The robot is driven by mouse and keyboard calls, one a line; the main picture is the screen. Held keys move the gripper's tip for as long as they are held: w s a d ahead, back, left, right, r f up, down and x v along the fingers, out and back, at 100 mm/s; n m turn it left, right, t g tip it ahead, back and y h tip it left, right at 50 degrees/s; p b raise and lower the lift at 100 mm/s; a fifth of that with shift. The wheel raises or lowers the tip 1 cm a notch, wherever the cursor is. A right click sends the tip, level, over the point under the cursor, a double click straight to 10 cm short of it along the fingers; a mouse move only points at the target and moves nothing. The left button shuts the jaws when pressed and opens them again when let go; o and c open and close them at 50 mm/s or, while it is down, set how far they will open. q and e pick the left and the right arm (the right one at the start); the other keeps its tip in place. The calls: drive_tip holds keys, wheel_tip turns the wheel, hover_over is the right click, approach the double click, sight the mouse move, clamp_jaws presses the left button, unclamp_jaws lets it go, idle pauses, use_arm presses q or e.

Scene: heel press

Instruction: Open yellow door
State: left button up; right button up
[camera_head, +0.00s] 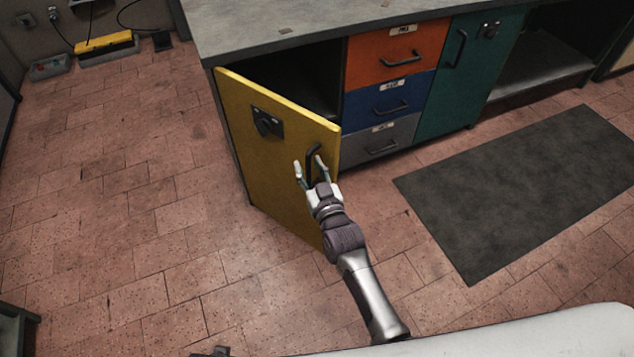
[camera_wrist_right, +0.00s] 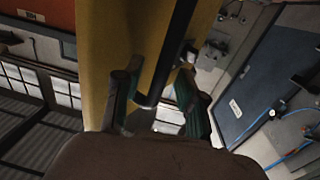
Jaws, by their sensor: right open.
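The yellow door (camera_head: 275,165) of the cabinet stands partly open. Its left edge meets the cabinet and its free right edge is swung out toward me, with a dark opening behind it. A black bar handle (camera_head: 312,158) is near the free edge, and a black latch (camera_head: 266,122) is at the upper left of the door. My right gripper (camera_head: 309,170) is open at the handle. In the right wrist view, the handle (camera_wrist_right: 172,50) runs between the spread fingers (camera_wrist_right: 158,92); contact cannot be told.
Orange (camera_head: 395,52), blue (camera_head: 390,95) and grey (camera_head: 388,140) drawers are right of the opening, then a green door (camera_head: 468,75). A grey worktop (camera_head: 300,25) is above. A dark mat (camera_head: 510,190) lies at right. The tiled floor left of the door is clear.

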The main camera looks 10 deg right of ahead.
use_arm(q)
drive_tip(key=shift+s+a, duration=0.1)
drive_tip(key=shift+s, duration=0.05)
use_arm(e)
drive_tip(key=v, duration=1.1)
drive_tip(key=shift+w+d, duration=0.15)
drive_tip(key=c, duration=0.5)
drive_tip(key=shift+w+d+r+m+y, duration=0.15)
drive_tip(key=shift+w+d+m+y, duration=0.1)
drive_tip(key=shift+m+y, duration=0.35)
clamp_jaws()
drive_tip(key=w+d+r+m+g+y, duration=0.1)
drive_tip(key=w+d+m+y, duration=0.3)
drive_tip(key=d+m, duration=0.95)
use_arm(q)
drive_tip(key=shift+w+r, duration=0.3)
use_arm(e)
drive_tip(key=w+a+h, duration=0.1)
drive_tip(key=w+a, duration=0.6)
drive_tip(key=shift+a+r+m, duration=0.15)
drive_tip(key=shift+r+m, duration=0.05)
drive_tip(key=shift+m, duration=0.15)
